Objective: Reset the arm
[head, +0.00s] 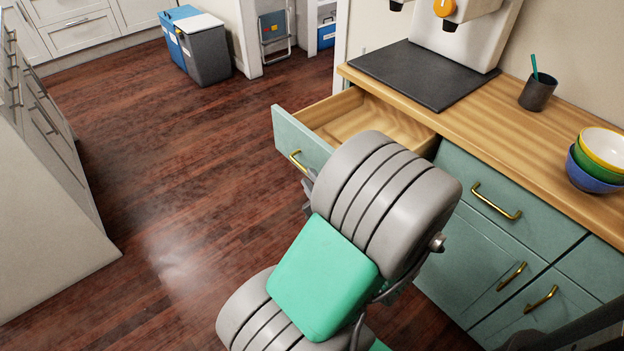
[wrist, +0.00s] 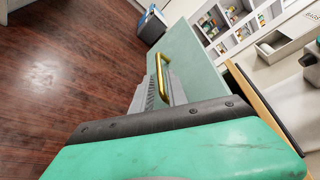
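My gripper (wrist: 158,88) shows in the wrist view beyond its green and black housing. Its grey fingers stand apart, and the ridged inner face of one shows. A brass drawer handle (wrist: 161,74) shows between and just past the fingers; I cannot tell whether they touch it. In the head view, my grey and green arm hides most of my gripper. The pale green drawer (head: 302,140) is pulled out, its brass handle (head: 298,161) just left of my arm. The visible part of its inside is empty.
The wooden counter (head: 455,112) carries a black mat (head: 425,76), a dark cup (head: 537,92) and stacked bowls (head: 598,158). Closed green cabinets (head: 510,220) stand below. White cabinets (head: 45,200) stand at left. Blue and grey bins (head: 205,52) are farther back. The floor between is clear.

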